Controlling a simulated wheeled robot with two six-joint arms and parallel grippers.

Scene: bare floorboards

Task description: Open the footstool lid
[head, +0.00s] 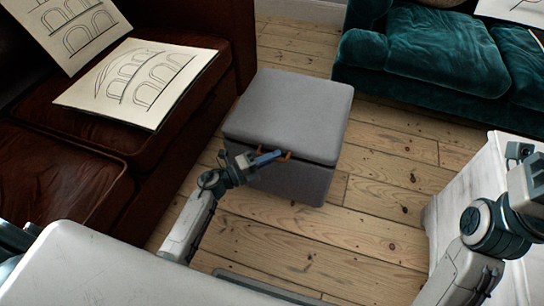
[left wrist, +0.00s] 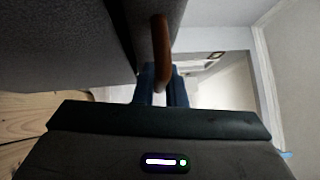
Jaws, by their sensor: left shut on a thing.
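The grey footstool (head: 290,183) stands on the floorboards in the middle of the head view. Its padded grey lid (head: 290,110) rests on top and looks shut or nearly so. A brown strap handle (head: 287,155) is on the lid's near edge. My left gripper (head: 270,158) is at that near edge, shut on the handle. In the left wrist view the handle (left wrist: 161,50) runs down between the fingers (left wrist: 162,85), beside the dark grey footstool surface. My right gripper (head: 530,180) is only partly in view at the right edge, away from the footstool; its finger state is unclear.
A brown leather sofa (head: 70,175) with arch drawings (head: 140,78) on it is close on the left. A teal sofa (head: 440,45) is at the back right. A white cabinet (head: 465,175) stands at the right. Bare floorboards (head: 385,170) lie between.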

